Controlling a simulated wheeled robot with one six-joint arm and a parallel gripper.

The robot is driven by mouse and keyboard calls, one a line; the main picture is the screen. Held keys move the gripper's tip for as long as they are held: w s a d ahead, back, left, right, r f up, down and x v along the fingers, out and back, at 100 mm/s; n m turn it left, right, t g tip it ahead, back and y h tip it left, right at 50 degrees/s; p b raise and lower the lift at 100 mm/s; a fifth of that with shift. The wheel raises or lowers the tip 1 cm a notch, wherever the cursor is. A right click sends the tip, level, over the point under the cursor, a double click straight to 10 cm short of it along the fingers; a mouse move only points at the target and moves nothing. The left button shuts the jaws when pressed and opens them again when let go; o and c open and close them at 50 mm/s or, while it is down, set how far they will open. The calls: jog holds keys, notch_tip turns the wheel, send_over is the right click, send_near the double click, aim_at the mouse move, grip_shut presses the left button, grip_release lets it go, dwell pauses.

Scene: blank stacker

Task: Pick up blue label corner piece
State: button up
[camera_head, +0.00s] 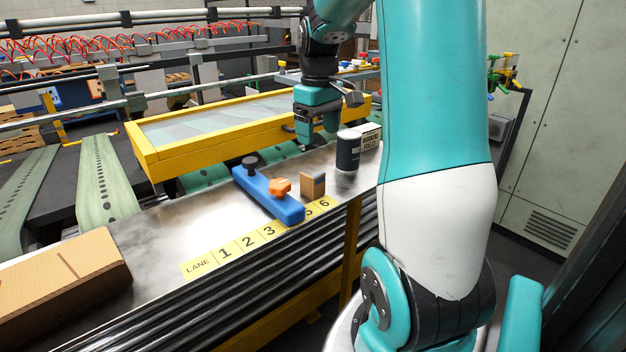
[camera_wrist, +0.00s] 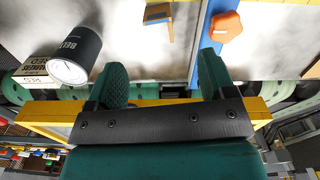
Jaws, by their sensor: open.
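A small brown corner piece (camera_head: 313,185) stands on the metal table behind the yellow number strip, right of a blue bar. In the wrist view the corner piece (camera_wrist: 158,14) is at the top edge, partly cut off, ahead of the fingers. My gripper (camera_head: 318,128) is open and empty, above and behind the piece, apart from it. In the wrist view the open fingers of my gripper (camera_wrist: 163,68) have bare table between them.
The blue bar (camera_head: 262,192) with orange and black knobs lies left of the piece. A black can (camera_head: 348,152) and a markers box (camera_head: 369,138) stand to the right. A yellow-framed panel (camera_head: 160,156) is behind. A cardboard stack (camera_head: 65,283) lies at left.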

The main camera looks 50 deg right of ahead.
jog(key=p, duration=0.2)
send_over(320, 197)
jog(key=f, duration=0.9)
jog(key=shift+w+a+f, duration=0.1)
jog(key=shift+a+f, duration=0.2)
jog(key=shift+a, duration=0.05)
jog(key=shift+d+f+p, duration=0.15)
jog(key=shift+f+p, duration=0.25)
jog(key=shift+f, duration=1)
jog(key=shift+d+f+p, duration=0.15)
jog(key=shift+f+p, duration=0.25)
jog(key=shift+f, duration=0.95)
jog(key=shift+c, duration=0.4)
jog(key=c, duration=0.9)
